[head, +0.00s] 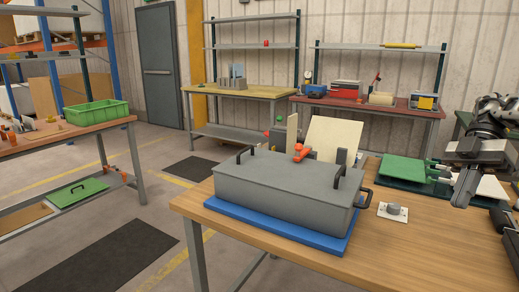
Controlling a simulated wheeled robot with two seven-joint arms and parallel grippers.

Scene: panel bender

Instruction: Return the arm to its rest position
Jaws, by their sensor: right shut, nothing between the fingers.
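My right gripper (461,188) is at the right edge, above the right part of the wooden table. It points downward and is shut with nothing in it. The rest of its arm runs out of the picture on the right. A grey closed box with black handles (275,190) sits on a blue base (240,222) on the table, to the left of the gripper and apart from it. My left gripper is not in view.
The wooden table (310,255) is bare at its front. A small plate with a grey knob (393,210) lies right of the box. Green and white panels (403,168) lie near the gripper. A side bench with a green crate (95,112) stands at left.

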